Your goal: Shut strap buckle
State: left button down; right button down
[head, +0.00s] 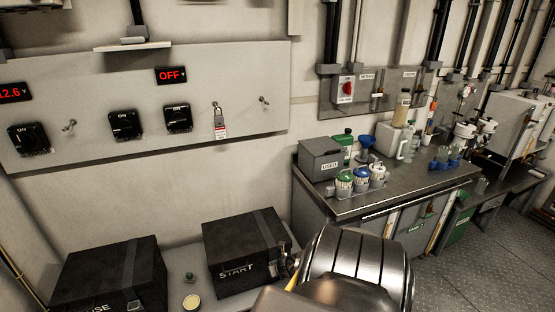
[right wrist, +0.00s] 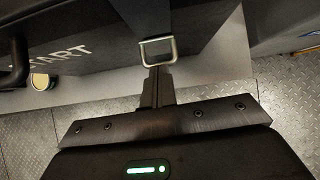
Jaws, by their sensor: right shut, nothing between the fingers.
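The black START box (head: 238,262) sits on a pale shelf, with a grey strap (head: 268,228) over it. In the right wrist view the strap (right wrist: 155,15) comes down the box face to a rectangular metal buckle frame (right wrist: 158,50). The box's white lettering shows to its left. My right gripper (right wrist: 157,72) is shut and empty, its fingertips right at the lower edge of the buckle frame. I cannot tell whether they touch it. In the head view my arm hides the fingertips and most of the buckle area. My left gripper is not in view.
A second strapped black box (head: 100,280) stands left on the shelf (head: 180,262), with a small round yellowish cap (head: 191,301) between the boxes. A switch panel (head: 200,75) is on the wall. A bench (head: 340,208) with bottles stands at right. The metal floor (head: 480,250) is clear.

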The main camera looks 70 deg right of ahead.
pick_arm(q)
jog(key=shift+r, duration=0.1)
